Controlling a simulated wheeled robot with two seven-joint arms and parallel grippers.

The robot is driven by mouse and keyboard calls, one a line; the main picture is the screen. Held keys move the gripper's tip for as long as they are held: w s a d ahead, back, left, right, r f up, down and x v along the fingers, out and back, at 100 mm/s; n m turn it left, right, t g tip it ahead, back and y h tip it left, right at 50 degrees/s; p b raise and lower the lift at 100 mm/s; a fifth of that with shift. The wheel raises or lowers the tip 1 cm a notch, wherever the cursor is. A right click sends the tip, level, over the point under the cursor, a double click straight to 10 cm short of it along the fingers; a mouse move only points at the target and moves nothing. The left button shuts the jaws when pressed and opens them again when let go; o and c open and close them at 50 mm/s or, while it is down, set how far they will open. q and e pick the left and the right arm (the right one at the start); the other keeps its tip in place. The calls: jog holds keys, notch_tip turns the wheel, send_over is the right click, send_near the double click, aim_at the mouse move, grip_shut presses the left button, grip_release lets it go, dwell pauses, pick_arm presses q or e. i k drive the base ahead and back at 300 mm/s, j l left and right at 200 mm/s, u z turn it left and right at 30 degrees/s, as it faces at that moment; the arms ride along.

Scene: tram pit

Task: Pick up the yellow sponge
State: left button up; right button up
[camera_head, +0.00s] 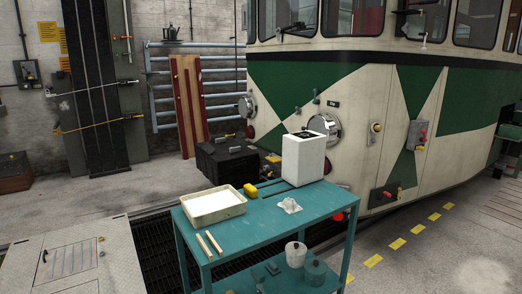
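The yellow sponge (251,190) is a small yellow block lying on the top of the teal table (262,226). It sits towards the table's back edge, between the white tray on its left and the white box-like container on its right. Nothing covers it in the head view. Neither of my grippers shows in the head view.
The tabletop also holds a shallow white tray (214,205), a tall white container (304,158), a crumpled white cloth (289,205) and two wooden sticks (209,243). Pots stand on the lower shelf. A green and cream tram (350,120) stands behind.

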aim_at(251, 191)
jog(key=i+l+u, duration=0.1)
jog(key=l, duration=0.2)
jog(key=i+l+u, duration=0.1)
jog(key=l, duration=0.25)
jog(key=i+l, duration=0.25)
jog(key=i+l+u, duration=0.15)
jog(key=l, duration=0.25)
jog(key=i+l+u, duration=0.1)
jog(key=l, duration=0.25)
